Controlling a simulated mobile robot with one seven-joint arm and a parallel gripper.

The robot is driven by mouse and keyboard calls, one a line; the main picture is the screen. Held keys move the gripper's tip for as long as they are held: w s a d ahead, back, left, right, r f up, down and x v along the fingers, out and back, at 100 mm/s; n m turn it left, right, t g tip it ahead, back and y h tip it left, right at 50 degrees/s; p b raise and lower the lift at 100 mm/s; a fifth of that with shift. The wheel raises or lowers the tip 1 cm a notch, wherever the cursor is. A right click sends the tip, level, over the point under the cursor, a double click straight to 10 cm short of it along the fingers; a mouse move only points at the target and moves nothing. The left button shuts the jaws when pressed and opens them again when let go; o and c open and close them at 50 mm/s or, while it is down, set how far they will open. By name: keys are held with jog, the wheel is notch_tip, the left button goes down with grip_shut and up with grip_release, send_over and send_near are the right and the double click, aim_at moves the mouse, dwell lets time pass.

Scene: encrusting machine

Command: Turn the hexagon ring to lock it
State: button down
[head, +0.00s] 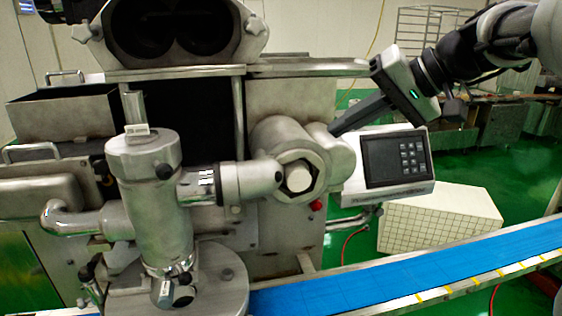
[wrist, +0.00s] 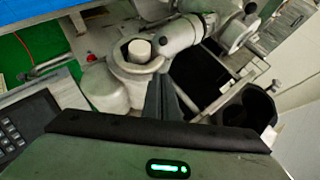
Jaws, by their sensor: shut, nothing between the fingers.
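The hexagon ring (head: 299,158) is a grey metal collar with a dark edge on the front of the machine's round housing. It surrounds a pale round cap (head: 299,178). In the wrist view the ring (wrist: 124,67) shows upper left of the fingers, with the cap (wrist: 139,51) inside it. My gripper (head: 334,131) comes in from the upper right, its dark fingers shut and empty. Its tips are up and right of the ring, close to the housing in the picture; I cannot tell whether they touch. The fingers (wrist: 160,90) also show in the wrist view.
A vertical metal cylinder (head: 152,200) joins the housing by a horizontal pipe (head: 235,183) on the left. A control panel (head: 388,163) stands right of the ring, below my gripper. A blue conveyor belt (head: 400,274) runs along the front.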

aim_at(275, 175)
jog(key=x, duration=0.9)
jog(key=shift+a+f, duration=0.1)
jog(key=shift+a, duration=0.25)
jog(key=shift+s+a+f+b, duration=0.15)
jog(key=shift+a+f+b, duration=0.2)
jog(key=shift+a+f, duration=0.55)
jog(key=shift+s+a+f, duration=0.3)
jog(key=shift+a+f, duration=0.05)
jog(key=shift+f, duration=0.3)
